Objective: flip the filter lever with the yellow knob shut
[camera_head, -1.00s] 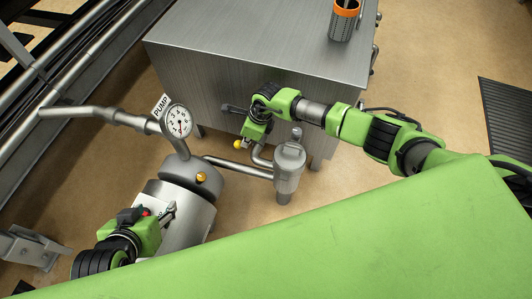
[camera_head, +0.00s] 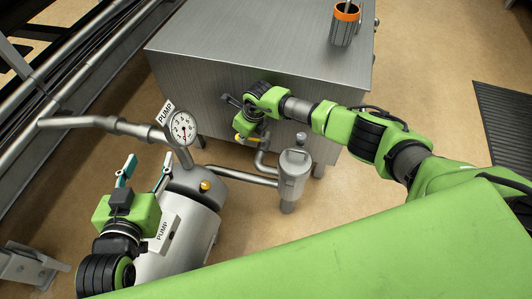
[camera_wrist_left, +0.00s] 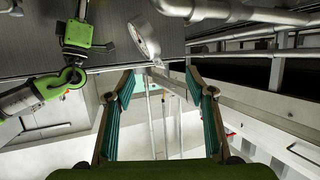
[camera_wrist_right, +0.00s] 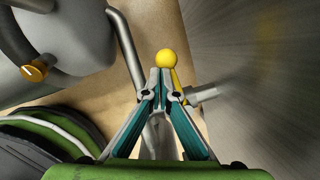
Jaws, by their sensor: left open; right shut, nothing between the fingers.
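The yellow knob (camera_head: 237,137) is on a short lever beside the grey filter (camera_head: 293,176), low in front of the metal tank. In the right wrist view the round yellow knob (camera_wrist_right: 166,58) is just beyond my fingertips, with the yellow lever (camera_wrist_right: 177,98) running down along the right finger. My right gripper (camera_wrist_right: 162,73) is shut and empty, its tips close to the knob; I cannot tell whether they touch. In the head view its fingers are mostly hidden by its arm. My left gripper (camera_head: 144,172) is open and empty above the pump; its spread fingers show in the left wrist view (camera_wrist_left: 163,80).
The pump (camera_head: 190,240) with its gauge (camera_head: 183,129) stands left of the filter and carries another yellow-orange knob (camera_head: 205,185). Pipes join pump and filter. The tank (camera_head: 260,50) fills the back, with an orange-rimmed cup (camera_head: 345,25) on top.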

